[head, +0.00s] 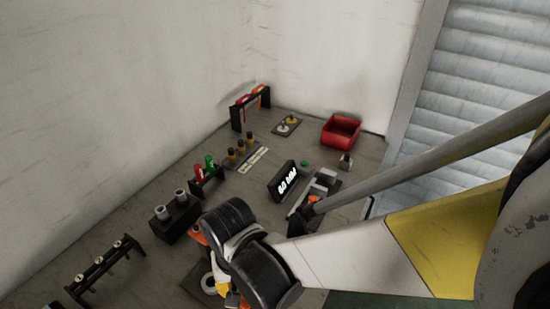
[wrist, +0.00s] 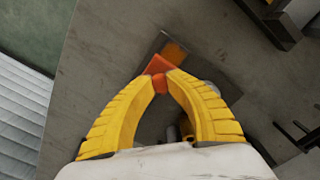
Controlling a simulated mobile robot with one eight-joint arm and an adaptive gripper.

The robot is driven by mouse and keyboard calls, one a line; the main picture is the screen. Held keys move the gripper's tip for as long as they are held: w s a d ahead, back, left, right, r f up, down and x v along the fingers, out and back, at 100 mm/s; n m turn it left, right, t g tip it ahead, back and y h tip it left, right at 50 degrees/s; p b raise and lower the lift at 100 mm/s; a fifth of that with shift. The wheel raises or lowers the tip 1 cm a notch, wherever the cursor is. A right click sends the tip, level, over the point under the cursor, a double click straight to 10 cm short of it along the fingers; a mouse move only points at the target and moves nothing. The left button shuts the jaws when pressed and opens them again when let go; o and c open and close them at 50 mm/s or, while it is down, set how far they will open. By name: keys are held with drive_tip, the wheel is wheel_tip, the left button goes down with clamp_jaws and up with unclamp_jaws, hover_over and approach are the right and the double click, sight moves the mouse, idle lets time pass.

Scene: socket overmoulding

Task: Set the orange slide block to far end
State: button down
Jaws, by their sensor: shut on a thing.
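In the wrist view the orange slide block (wrist: 156,66) sits on a dark plate (wrist: 205,67) that has an orange-brown patch at its upper end. Part of the plate is hidden under the fingers. In the head view my gripper (head: 222,288) is low in the picture, its yellow fingers partly covered by my dark wrist. Orange parts show beside it, but I cannot tell there which is the block.
A display reading "60 MM" (head: 284,181) stands right of the middle. A red bin (head: 341,131) is at the back right. A black block with grey cylinders (head: 175,218) and a black rack (head: 103,268) stand to the left. Bare bench lies between the rack and block.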

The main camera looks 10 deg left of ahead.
drive_tip(key=shift+s, duration=0.2)
drive_tip(key=c, duration=1.2)
unclamp_jaws()
drive_tip(key=shift+s+a, duration=0.15)
drive_tip(key=shift+c, duration=0.2)
wheel_tip(320, 180, up, 12)
